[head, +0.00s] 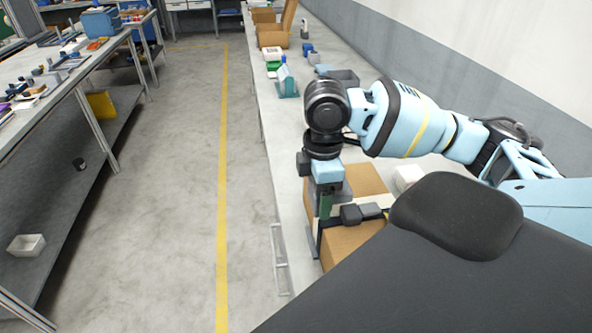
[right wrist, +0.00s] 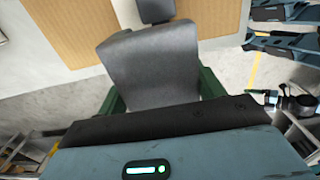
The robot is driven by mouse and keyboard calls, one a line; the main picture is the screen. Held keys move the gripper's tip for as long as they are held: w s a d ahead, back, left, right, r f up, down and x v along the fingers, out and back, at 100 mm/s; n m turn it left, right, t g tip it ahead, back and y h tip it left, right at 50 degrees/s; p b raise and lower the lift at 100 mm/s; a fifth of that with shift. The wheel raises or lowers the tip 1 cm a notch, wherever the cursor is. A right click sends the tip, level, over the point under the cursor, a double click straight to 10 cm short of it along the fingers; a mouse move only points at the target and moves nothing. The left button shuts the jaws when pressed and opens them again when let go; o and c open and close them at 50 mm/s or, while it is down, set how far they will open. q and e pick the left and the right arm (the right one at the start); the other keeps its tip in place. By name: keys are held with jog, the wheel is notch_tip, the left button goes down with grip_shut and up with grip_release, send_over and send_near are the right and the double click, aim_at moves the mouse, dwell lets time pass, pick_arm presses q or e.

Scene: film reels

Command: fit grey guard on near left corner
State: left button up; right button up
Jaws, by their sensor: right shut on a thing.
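A brown cardboard box (head: 350,246) with a pale strip across its top lies on the long bench, and its top also fills the upper part of the right wrist view (right wrist: 60,30). My right gripper (head: 325,205) points down at the box's left side. Its green fingers are shut on the grey guard (right wrist: 150,70), which sits between them in the right wrist view, its far part over the box top. Dark grey blocks (head: 360,212) show beside the fingers in the head view. The gripper hides the near left corner, so I cannot tell whether the guard touches it. My left gripper is out of view.
The bench (head: 285,150) runs along the wall, with a light blue stand (head: 287,83), a grey bin (head: 343,76) and open cartons (head: 272,37) farther back. A white block (head: 407,176) lies right of the box. The floor aisle to the left is clear.

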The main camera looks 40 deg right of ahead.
jog(key=shift+d, duration=0.1)
jog(key=shift+w+d, duration=0.2)
jog(key=shift+w, duration=0.15)
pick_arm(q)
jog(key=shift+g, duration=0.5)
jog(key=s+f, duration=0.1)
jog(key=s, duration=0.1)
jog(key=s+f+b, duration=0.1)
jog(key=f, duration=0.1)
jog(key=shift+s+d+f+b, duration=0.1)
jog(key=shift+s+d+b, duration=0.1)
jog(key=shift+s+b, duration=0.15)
pick_arm(e)
jog(key=w+d+f, duration=0.2)
jog(key=w+d, duration=0.1)
jog(key=w, duration=0.3)
jog(key=w+d+f, duration=0.3)
jog(key=w+d, duration=0.1)
jog(key=w, duration=0.3)
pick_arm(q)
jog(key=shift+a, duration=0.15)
pick_arm(e)
jog(key=shift+s+f, duration=0.1)
jog(key=shift+f, duration=0.45)
